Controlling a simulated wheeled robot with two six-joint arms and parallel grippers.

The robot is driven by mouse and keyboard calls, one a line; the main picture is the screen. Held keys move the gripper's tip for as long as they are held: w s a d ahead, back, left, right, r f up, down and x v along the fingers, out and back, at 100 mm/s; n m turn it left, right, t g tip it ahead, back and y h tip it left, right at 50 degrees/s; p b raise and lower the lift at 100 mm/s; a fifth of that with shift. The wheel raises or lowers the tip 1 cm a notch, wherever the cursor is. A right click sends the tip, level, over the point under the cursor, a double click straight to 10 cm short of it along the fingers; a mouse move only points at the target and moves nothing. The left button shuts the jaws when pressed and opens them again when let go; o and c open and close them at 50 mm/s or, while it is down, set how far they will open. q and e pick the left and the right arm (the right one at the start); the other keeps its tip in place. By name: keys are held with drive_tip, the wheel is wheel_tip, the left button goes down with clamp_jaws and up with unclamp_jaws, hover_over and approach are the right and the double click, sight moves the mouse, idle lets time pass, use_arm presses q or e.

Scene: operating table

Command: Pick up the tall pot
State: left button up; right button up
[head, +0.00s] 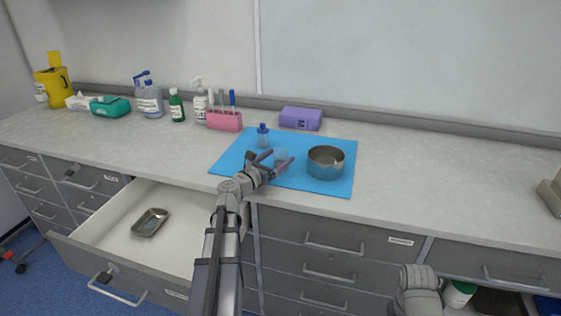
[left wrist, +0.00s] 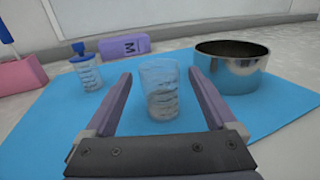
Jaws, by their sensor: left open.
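A clear, tall cup-like pot (left wrist: 160,92) stands upright on the blue mat (head: 232,158); it also shows faintly in the head view (head: 281,154). My left gripper (head: 275,160) is open, low over the mat. In the left wrist view its two purple fingers (left wrist: 160,78) lie either side of the clear pot, with visible gaps and no clear contact. A wide, low metal pot (head: 325,162) stands to the right, outside the fingers. My right gripper is not in view; only part of what seems my right arm shows at the bottom.
A blue-capped bottle (head: 263,136) stands on the mat, left of the clear pot. A purple box (head: 300,118) and pink holder (head: 224,121) stand behind. An open drawer (head: 110,235) holds a metal tray (head: 150,222). The counter on the right is mostly clear.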

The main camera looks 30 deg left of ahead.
use_arm(q)
drive_tip(key=shift+w, duration=0.85)
drive_tip(key=shift+s+d, duration=0.1)
clamp_jaws()
drive_tip(key=shift+r, duration=0.15)
wheel_tip(320, 180, up, 10)
drive_tip(key=p, duration=1)
drive_tip(key=shift+f, duration=0.2)
